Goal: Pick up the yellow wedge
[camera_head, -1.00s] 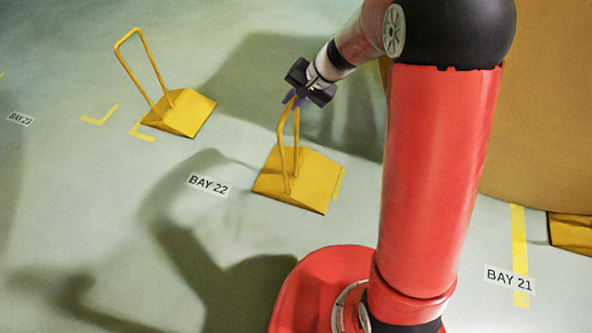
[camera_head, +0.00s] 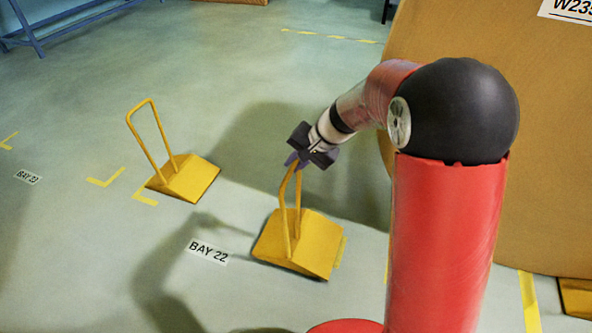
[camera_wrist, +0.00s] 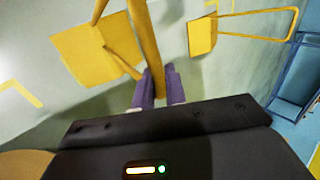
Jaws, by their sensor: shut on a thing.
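The yellow wedge (camera_head: 312,247) has a tall loop handle (camera_head: 283,215) and sits by the BAY 22 label; I see no clear gap under it. My gripper (camera_head: 294,161) is shut on the top of this handle, above the wedge's base. In the wrist view the handle (camera_wrist: 147,45) runs between the purple fingers of my gripper (camera_wrist: 158,88), with the wedge's base (camera_wrist: 85,55) beyond. A second yellow wedge (camera_head: 187,182) with an upright loop handle stands to the left; it also shows in the wrist view (camera_wrist: 202,36).
A huge brown kraft roll (camera_head: 545,150) fills the right side. Part of another yellow object (camera_head: 577,297) shows by its foot. A blue rack (camera_head: 40,30) stands at far left. The BAY 22 label (camera_head: 208,252) and yellow tape marks lie flat; floor behind the wedges is clear.

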